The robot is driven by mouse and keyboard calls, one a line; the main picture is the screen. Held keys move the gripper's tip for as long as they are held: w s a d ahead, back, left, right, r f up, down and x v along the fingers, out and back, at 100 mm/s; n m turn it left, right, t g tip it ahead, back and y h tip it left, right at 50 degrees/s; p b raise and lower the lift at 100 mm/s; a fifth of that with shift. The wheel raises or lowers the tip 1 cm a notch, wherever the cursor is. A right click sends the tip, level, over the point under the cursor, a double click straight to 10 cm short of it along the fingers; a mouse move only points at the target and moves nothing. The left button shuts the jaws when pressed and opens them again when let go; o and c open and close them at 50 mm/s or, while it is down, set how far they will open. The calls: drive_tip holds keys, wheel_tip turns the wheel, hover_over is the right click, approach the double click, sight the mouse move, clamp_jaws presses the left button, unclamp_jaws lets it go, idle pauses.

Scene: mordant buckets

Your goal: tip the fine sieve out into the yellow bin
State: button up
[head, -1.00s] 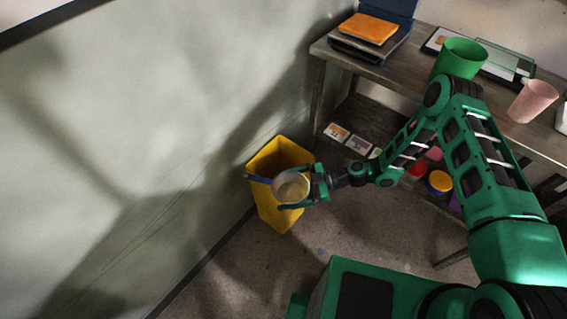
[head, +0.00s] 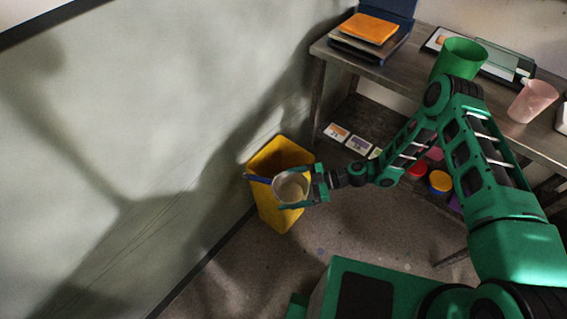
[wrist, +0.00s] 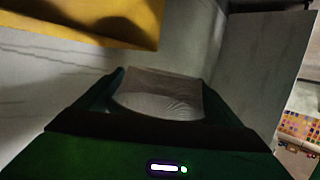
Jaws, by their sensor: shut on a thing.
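The fine sieve (head: 291,186) is a round, pale vessel with a blue handle (head: 258,179) pointing left. My gripper (head: 298,188) is shut on the sieve and holds it over the front part of the yellow bin (head: 268,203). The bin stands on the floor against the wall, its open top partly hidden by the sieve. In the wrist view the sieve (wrist: 158,92) sits between my fingers, and the yellow bin (wrist: 110,20) shows at the top left. I cannot tell clearly what is in the sieve.
A wooden table (head: 420,78) stands at the right with a green bucket (head: 459,58), a pink cup (head: 533,100) and an orange book (head: 369,28). Several pots, including an orange-lidded one (head: 440,181), are beneath it. The wall is close on the left.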

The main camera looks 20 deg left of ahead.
drive_tip(key=shift+r, duration=0.1)
idle(0.4)
drive_tip(key=shift+r, duration=2.95)
